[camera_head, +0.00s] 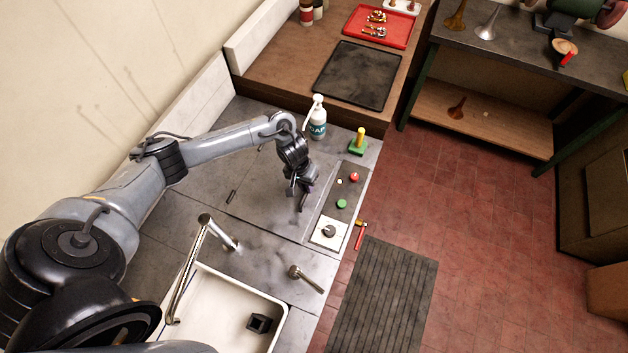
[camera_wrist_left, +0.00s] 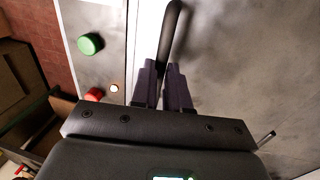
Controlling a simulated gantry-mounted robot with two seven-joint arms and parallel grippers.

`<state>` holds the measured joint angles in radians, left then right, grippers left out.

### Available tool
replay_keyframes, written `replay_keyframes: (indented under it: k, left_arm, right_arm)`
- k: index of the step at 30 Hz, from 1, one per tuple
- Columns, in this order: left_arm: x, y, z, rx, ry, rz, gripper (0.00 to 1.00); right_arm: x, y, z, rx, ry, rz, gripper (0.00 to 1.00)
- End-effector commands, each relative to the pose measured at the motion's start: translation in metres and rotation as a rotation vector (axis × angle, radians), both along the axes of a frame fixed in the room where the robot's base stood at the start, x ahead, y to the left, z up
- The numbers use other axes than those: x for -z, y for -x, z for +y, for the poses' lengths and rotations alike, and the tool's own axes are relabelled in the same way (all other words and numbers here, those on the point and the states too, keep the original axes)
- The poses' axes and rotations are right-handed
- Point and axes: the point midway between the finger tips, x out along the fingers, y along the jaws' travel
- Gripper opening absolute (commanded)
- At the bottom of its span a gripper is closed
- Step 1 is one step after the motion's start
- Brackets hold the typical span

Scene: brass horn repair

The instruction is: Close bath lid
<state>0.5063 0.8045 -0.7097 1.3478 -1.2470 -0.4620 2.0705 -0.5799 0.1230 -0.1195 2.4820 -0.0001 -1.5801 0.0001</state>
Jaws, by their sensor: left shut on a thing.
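The bath lid (camera_head: 262,198) is a grey metal panel set in the counter, lying flat or nearly flat; I cannot tell whether a small gap is left under it. A dark bar handle (camera_wrist_left: 173,38) is near its right edge. My left gripper (camera_head: 302,195) reaches down over this edge, shut on the handle. In the left wrist view, the purple-grey fingers (camera_wrist_left: 163,88) are on both sides of the handle's end, and the lid's grey surface (camera_wrist_left: 245,60) spreads beside it. The bath's inside is hidden. My right gripper is not in view.
A control panel with a red button (camera_head: 354,177), a green button (camera_head: 342,204) and a dial (camera_head: 329,231) lies right of the lid. A spray bottle (camera_head: 318,120) and a green-yellow item (camera_head: 359,142) stand behind. A faucet (camera_head: 203,240) and sink (camera_head: 222,305) are in front.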

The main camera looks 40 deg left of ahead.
Motion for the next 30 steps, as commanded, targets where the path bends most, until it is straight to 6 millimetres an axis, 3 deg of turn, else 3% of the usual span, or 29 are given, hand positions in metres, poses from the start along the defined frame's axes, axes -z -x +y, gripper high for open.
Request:
replay_keyframes:
  k: [7,8,13,23,30]
  left_arm:
    - [0.006,0.001,0.001,-0.003,-0.006,0.001,0.0]
    - [0.006,0.001,0.001,-0.004,-0.006,0.001,0.16]
    - [0.005,0.001,0.0,-0.003,-0.005,0.001,0.4]
    - [0.001,0.001,0.001,-0.002,-0.003,0.0,0.4]
    - [-0.025,0.002,0.005,-0.002,-0.004,-0.004,0.4]
  right_arm:
    - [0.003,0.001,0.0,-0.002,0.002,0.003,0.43]
    - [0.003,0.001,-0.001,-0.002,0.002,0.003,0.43]
    - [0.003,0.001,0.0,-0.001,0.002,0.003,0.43]
    - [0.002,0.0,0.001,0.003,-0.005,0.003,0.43]
    - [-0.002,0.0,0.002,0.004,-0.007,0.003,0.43]
